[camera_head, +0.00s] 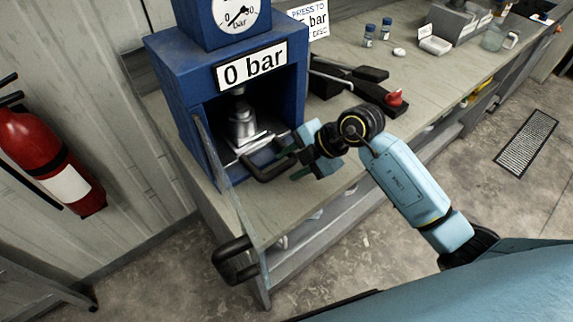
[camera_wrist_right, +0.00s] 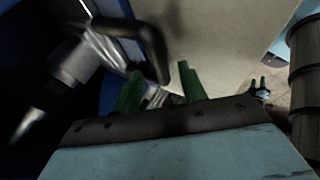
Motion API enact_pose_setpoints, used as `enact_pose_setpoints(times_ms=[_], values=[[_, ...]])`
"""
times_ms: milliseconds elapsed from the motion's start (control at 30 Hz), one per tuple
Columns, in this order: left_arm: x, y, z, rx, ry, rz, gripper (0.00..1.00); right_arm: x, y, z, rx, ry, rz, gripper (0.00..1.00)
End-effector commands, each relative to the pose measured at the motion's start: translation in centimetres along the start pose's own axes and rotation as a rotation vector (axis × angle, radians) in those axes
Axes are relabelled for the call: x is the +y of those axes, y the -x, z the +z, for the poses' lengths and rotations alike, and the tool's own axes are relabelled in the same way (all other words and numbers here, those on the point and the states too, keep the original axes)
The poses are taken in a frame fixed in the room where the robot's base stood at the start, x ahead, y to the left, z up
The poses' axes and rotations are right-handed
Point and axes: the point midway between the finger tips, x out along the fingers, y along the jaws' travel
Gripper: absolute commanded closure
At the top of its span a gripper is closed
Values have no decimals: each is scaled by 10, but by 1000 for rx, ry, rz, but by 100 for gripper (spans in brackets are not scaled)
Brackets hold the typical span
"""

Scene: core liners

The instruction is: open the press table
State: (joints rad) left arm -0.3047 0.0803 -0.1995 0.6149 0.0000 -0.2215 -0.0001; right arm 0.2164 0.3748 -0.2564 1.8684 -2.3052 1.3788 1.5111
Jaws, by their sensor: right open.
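The blue press (camera_head: 165,62) stands on the bench with a "0 bar" sign on its front. Inside it is the silver press table (camera_head: 250,142), with a black bar handle (camera_head: 262,174) at its front. My right gripper (camera_head: 292,162) is open just right of this handle, its green fingers pointing at the press. In the right wrist view the black handle (camera_wrist_right: 155,40) crosses in front of the open fingers (camera_wrist_right: 158,80); I cannot tell whether it lies between them. My left gripper is not in view.
A clear door (camera_head: 222,165) with a black handle (camera_head: 232,262) stands swung open at the press's left. Black tools and a red-topped item (camera_head: 395,97) lie on the bench (camera_head: 330,205) to the right. Small vials (camera_head: 369,36) stand behind. A fire extinguisher (camera_head: 48,155) hangs at left.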

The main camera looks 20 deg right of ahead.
Motion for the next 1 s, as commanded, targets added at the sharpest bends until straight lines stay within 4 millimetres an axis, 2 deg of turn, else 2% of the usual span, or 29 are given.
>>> enact_pose_setpoints(times_ms=[33,167,533,833,1000], values=[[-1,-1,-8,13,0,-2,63,0,-7,0,2,-2,1,59],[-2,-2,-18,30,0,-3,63,0,-18,0,0,0,0,59],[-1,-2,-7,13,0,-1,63,0,-22,0,0,1,1,60],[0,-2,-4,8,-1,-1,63,0,-22,0,0,0,0,99],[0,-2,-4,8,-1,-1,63,0,-22,0,0,0,0,100]])
